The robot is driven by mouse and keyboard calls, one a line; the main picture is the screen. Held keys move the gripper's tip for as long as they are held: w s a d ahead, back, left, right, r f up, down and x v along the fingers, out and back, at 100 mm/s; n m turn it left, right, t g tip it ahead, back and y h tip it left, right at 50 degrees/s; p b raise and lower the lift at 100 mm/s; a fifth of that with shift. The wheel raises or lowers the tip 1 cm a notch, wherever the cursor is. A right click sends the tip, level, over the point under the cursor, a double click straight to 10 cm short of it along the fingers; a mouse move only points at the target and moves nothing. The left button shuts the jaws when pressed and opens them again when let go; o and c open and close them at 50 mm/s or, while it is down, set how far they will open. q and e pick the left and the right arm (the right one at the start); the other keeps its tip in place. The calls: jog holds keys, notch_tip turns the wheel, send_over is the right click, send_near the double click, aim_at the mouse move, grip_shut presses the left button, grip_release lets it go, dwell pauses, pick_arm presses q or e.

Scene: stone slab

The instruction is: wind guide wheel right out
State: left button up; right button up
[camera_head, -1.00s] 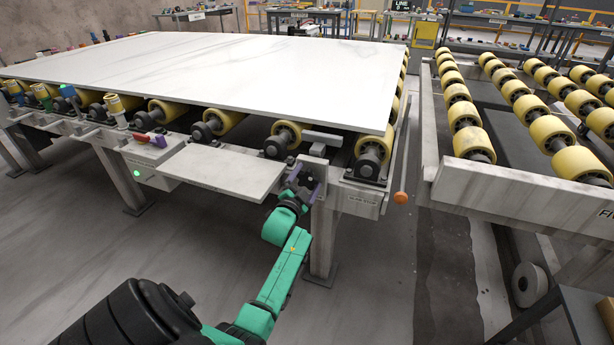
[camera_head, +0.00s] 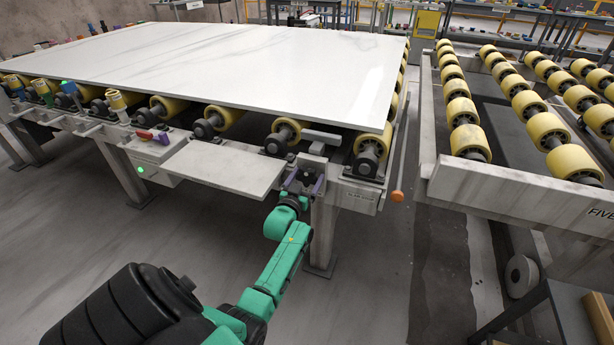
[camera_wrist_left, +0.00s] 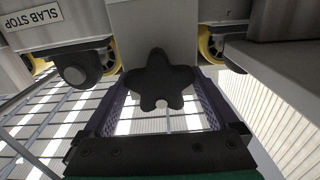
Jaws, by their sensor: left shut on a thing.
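The guide wheel is a dark star-shaped knob (camera_wrist_left: 160,78) on the front of a pale upright block (camera_wrist_left: 158,25). In the wrist view it sits between the two purple-grey fingers of my left gripper (camera_wrist_left: 160,95). In the head view my left gripper (camera_head: 304,182) is at the front rail of the roller table, right of the small shelf, and hides most of the wheel. The gripper is shut on the wheel. A grey guide arm (camera_head: 321,137) sits above it, near the slab's front edge. My right gripper is not in view.
A large white slab (camera_head: 230,60) lies on yellow rollers. A flat shelf (camera_head: 222,166) juts out left of the gripper. A "SLAB STOP" label (camera_wrist_left: 33,17) and an orange-ended lever (camera_head: 398,196) are to the right in the head view. The floor in front is clear.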

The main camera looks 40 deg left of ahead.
pick_arm(q)
jog(key=shift+f, duration=0.1)
dwell(0.4)
jog(key=o, duration=1)
jog(key=p+v, duration=0.2)
jog(key=v, duration=1.2)
jog(key=shift+s+d, duration=0.2)
jog(key=shift+s, duration=0.1)
